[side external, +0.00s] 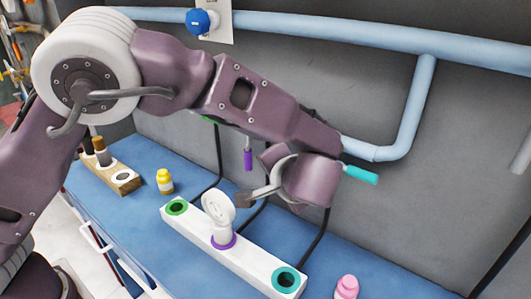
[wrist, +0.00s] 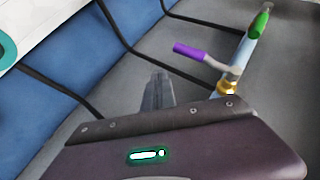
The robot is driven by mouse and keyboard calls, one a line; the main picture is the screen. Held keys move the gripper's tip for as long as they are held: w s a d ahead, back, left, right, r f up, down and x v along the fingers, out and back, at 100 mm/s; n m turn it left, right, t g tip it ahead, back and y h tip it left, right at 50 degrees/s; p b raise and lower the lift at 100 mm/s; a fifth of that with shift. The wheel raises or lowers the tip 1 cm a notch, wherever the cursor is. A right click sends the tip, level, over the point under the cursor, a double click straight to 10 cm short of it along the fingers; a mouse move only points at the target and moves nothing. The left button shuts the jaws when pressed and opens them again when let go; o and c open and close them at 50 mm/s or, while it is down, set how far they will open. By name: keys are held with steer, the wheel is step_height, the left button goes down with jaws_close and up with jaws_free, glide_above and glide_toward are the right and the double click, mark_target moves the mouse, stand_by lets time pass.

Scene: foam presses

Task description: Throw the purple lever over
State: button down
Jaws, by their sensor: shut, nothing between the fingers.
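The purple lever (side external: 248,159) hangs down below my forearm in the side view. In the wrist view the purple lever (wrist: 188,50) sticks out on a grey stem beside a brass fitting (wrist: 228,88) on a light-blue pipe. My gripper (side external: 243,200) is shut and empty, below the lever in the side view. In the wrist view my gripper's fingertips (wrist: 157,80) are together, below and left of the purple handle, with a visible gap between them. My arm hides the lever's upper mount in the side view.
A green lever (wrist: 261,20) sits beyond the purple one, and a teal lever (side external: 361,175) is to the right. A white bar (side external: 257,258) with coloured rings holds a white round-headed piece (side external: 218,208). Yellow (side external: 165,181) and pink (side external: 347,287) bottles stand on the blue bench. Black hoses run up the wall.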

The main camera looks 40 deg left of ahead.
steer(key=s+d, duration=0.5)
steer(key=d, duration=0.3)
steer(key=shift+s+d, duration=0.25)
steer(key=shift+d, duration=0.15)
steer(key=s+a+r+n+g+h, duration=0.1)
steer(key=a+r+g, duration=0.15)
steer(key=a, duration=0.25)
steer(key=s+a+r+g+h, duration=0.1)
steer(key=s+a+r, duration=0.15)
steer(key=a, duration=0.25)
steer(key=s+a+r+n+h, duration=0.1)
steer(key=s+a+r+h, duration=0.4)
steer(key=s+a, duration=0.55)
steer(key=s+n+t+h, duration=0.1)
steer(key=s, duration=0.8)
steer(key=shift+s+f, duration=0.2)
steer(key=shift+f, duration=0.25)
